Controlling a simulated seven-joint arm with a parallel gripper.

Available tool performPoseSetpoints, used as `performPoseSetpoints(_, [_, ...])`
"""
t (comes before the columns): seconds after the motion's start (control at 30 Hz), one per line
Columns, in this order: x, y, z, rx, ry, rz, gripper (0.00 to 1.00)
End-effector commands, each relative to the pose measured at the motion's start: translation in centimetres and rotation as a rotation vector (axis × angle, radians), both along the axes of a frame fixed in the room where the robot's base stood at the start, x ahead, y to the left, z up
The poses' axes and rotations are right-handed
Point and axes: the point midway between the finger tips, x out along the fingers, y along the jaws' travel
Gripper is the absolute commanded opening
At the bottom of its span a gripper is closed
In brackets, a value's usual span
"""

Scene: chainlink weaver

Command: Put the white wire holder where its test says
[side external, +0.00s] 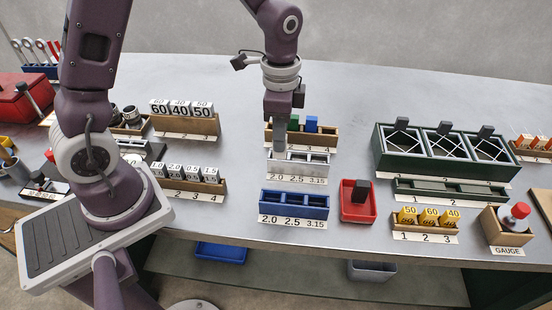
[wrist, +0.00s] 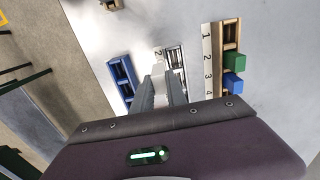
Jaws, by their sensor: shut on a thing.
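My gripper (side external: 279,148) points straight down at the left end of the silver-white rack (side external: 318,158), which is marked 2.0, 2.5 and 3.15. In the wrist view its fingers (wrist: 160,78) are close together over the left part of that rack (wrist: 176,60). They are shut on a pale piece, apparently the white wire holder, mostly hidden between the fingers. I cannot tell whether it touches the rack. A blue rack (side external: 294,203) with the same marks stands in front. Behind, a wooden rack (side external: 318,141) numbered to 4 holds a green holder (side external: 293,123) and a blue holder (side external: 311,123).
A red tray (side external: 358,214) with a dark block stands right of the blue rack. Green bins (side external: 438,170) with black-handled pieces, yellow weights (side external: 430,217) and a gauge box (side external: 508,226) stand farther right. Numbered block racks stand left. Bare table lies between the silver-white rack and the green bins.

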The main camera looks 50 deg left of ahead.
Motion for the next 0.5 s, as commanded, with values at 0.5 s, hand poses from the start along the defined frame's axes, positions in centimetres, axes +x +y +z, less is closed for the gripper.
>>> performPoseSetpoints(0.5, [-6.8,-5.9,1.3,0.003,0.004,-0.001,0.00])
